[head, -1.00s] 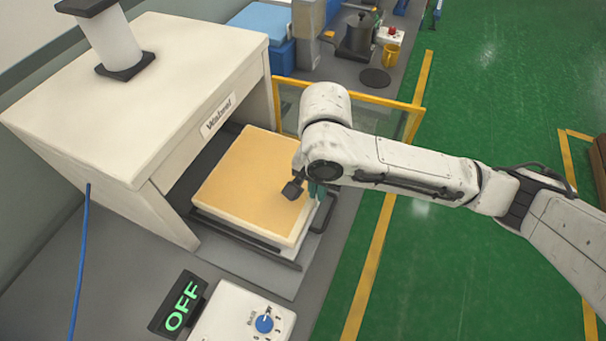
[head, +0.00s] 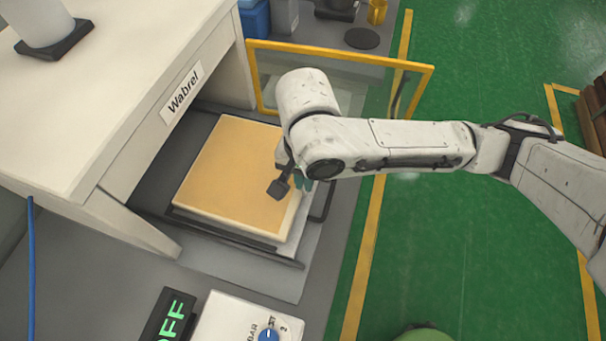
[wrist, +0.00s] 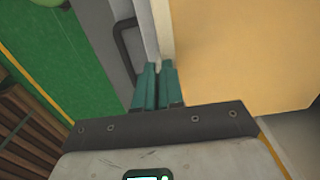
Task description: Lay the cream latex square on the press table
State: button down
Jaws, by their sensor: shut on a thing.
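The cream latex square (head: 235,175) is a thick slab with a tan upper face and paler edges. It lies flat over the press table (head: 245,273), a low grey plate at the press opening. My gripper (head: 303,184) is at the slab's right edge, partly hidden by my wrist. In the wrist view the slab (wrist: 235,50) fills the right side. The teal fingers of my gripper (wrist: 158,72) are close together on its pale edge. Whether the slab's underside fully touches the plate is hidden.
The white Wabrel press (head: 120,100) stands at the left, its cavity behind the slab. A yellow-framed clear guard (head: 340,58) stands beyond. A dark handle (head: 325,195) juts out right of the plate.

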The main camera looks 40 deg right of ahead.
jog(key=shift+f, duration=0.1)
jog(key=c, duration=1.3)
grip_release()
jog(key=shift+o, duration=0.2)
notch_tip(320, 180, up, 12)
jog(key=p, duration=0.2)
jog(key=shift+r, duration=0.2)
